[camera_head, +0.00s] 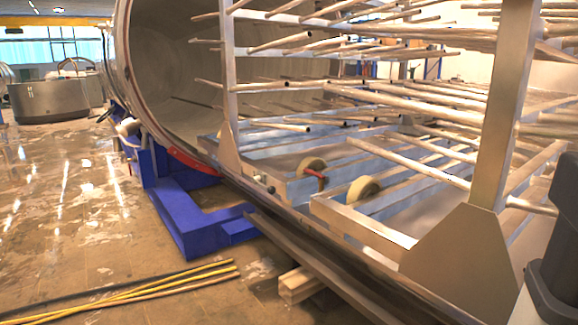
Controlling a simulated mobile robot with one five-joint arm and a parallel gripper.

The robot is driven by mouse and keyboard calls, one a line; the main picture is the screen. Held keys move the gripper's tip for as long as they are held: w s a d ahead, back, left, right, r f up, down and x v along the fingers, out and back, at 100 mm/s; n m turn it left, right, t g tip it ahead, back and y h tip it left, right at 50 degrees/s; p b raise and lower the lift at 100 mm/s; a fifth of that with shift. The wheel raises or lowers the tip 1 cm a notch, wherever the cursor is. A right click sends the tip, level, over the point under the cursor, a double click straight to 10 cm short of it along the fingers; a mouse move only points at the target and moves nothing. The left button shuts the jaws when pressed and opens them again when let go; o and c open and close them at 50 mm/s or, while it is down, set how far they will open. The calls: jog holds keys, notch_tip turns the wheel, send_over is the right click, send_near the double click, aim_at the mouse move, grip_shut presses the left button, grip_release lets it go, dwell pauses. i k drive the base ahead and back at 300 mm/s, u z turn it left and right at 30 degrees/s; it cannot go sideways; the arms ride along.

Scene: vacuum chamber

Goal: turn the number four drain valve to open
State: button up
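No valve marked with a number four can be made out. A small red handle-like part (316,178) sits beside a pale roller on the low frame at the chamber mouth; I cannot tell whether it is a valve. A pale pipe-like fitting (127,127) shows at the left of the chamber, above the blue support, too small to read. My gripper is not in view. A dark and white part at the lower right edge may be mine, but I cannot tell.
The large round chamber (168,85) stands open, with a metal rack (505,110) of many protruding bars before it. A blue support (195,232) juts onto the floor. Yellow and black hoses (150,292) lie at the front left. The wet tiled floor (60,200) at left is mostly clear.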

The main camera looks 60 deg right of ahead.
aim_at(315, 173)
jog(key=i, duration=0.85)
jog(key=z, duration=3.5)
jog(key=i, duration=0.1)
jog(key=u, duration=3.15)
jog(key=k, duration=0.1)
jog(key=z, duration=2.45)
jog(key=k, duration=0.85)
jog(key=u, duration=0.2)
jog(key=i, duration=0.5)
jog(key=z, duration=0.05)
